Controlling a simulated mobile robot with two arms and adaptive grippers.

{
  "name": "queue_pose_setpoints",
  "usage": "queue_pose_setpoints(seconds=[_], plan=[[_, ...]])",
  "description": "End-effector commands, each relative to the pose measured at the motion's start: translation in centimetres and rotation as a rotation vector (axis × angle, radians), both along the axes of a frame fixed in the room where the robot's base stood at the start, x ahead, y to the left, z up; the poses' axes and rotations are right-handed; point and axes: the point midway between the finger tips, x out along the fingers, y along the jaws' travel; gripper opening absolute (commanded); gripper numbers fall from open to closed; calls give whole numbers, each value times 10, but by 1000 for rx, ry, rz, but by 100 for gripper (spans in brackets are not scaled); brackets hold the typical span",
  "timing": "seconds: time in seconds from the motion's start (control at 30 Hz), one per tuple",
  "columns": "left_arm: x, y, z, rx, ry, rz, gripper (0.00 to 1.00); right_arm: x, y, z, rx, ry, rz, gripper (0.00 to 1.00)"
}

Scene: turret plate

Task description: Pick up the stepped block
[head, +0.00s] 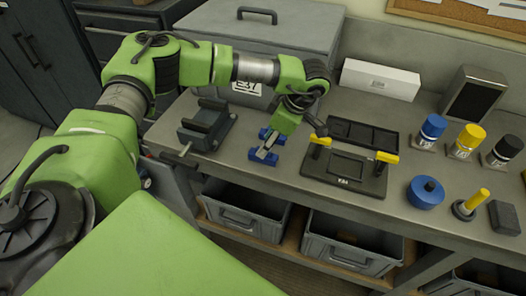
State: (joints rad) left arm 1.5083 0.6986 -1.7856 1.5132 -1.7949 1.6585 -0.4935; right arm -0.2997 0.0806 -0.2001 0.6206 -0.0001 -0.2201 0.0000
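A small blue piece (263,156) is at my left gripper (267,146), over the bench just right of the grey vise. Blue shows on both sides of a light grey part at the gripper's tip. I cannot tell if this blue piece is the stepped block or how its steps lie. My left arm comes in from the left and reaches down to it. The fingers are small and partly hidden, so I cannot tell if they are closed on it or if it touches the bench. My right gripper is not in view.
A grey vise (207,125) stands to the left. A dark plate fixture with yellow clamps (345,172) and a black tray (362,134) are close on the right. Beyond stand a white box (380,79), colored cylinders (467,141) and a blue round part (425,192).

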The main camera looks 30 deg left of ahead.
Motion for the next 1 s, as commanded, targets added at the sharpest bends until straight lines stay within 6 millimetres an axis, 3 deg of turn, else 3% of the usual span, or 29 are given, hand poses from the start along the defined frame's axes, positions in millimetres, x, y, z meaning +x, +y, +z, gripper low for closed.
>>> queue_pose_setpoints(seconds=[0.23, 0.4, 0.67, 0.8, 0.83, 1.0], plan=[[-1, 7, -26, 2, 5, 0, 41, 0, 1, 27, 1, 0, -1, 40], [-2, 14, -46, 0, 3, -1, 41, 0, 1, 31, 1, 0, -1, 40], [-2, 15, -50, 0, 1, -2, 41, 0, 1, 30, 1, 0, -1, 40], [-2, 15, -50, 0, 0, -1, 5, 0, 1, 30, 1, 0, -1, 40], [-2, 15, -50, 0, 0, -1, 0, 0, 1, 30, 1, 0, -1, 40], [-2, 15, -50, 0, 0, -1, 0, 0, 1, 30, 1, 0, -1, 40]])
